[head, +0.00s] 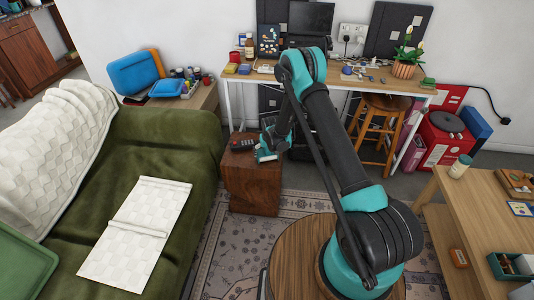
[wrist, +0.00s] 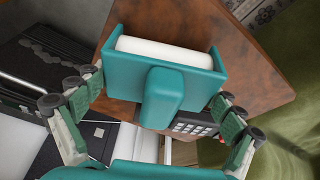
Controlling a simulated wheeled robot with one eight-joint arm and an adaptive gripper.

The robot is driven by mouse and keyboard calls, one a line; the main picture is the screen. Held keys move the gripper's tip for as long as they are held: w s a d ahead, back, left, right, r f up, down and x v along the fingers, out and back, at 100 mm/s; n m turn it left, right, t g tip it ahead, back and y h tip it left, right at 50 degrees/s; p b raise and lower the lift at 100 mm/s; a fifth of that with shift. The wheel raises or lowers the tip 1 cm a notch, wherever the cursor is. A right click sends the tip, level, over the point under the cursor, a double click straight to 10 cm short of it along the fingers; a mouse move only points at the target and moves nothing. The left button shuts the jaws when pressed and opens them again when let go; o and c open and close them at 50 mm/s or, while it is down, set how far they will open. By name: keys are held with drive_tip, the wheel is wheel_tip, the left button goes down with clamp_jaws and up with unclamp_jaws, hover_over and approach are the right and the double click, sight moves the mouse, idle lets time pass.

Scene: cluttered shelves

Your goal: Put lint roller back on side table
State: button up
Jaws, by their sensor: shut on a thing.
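The lint roller (wrist: 165,52) has a teal housing with a white roll. In the wrist view it sits between the two finger pads of my gripper (wrist: 158,92), which is shut on it. In the head view the lint roller (head: 265,155) shows small under my gripper (head: 272,141), at the right edge of the brown wooden side table (head: 251,185). The tabletop (wrist: 262,70) lies behind the lint roller in the wrist view. I cannot tell whether the roller touches the tabletop. Part of the roller is hidden by the housing.
A dark device with buttons (wrist: 193,128) lies on the side table; it also shows in the head view (head: 242,144). A green sofa (head: 170,155) stands close on the left.

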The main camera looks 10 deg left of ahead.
drive_tip(key=shift+f, duration=0.1)
drive_tip(key=o, duration=0.9)
drive_tip(key=v, duration=1.2)
drive_tip(key=shift+r, duration=0.2)
drive_tip(key=s+d+r+m, duration=0.1)
drive_tip(key=s+d+r, duration=0.5)
drive_tip(key=d+r, duration=0.25)
drive_tip(key=s+d+r+m, duration=0.1)
drive_tip(key=s+d+r, duration=0.5)
drive_tip(key=d+r, duration=0.3)
drive_tip(key=s+d+r, duration=0.1)
drive_tip(key=s+d, duration=0.2)
drive_tip(key=s, duration=0.5)
drive_tip(key=s+d+r+m, duration=0.1)
drive_tip(key=s+d, duration=0.3)
drive_tip(key=s, duration=0.3)
drive_tip(key=s+d+r+m+t+h, duration=0.1)
drive_tip(key=s+d, duration=0.2)
drive_tip(key=s, duration=0.5)
drive_tip(key=shift+s+d+r, duration=0.15)
drive_tip(key=shift+s+d, duration=0.15)
drive_tip(key=shift+d, duration=0.05)
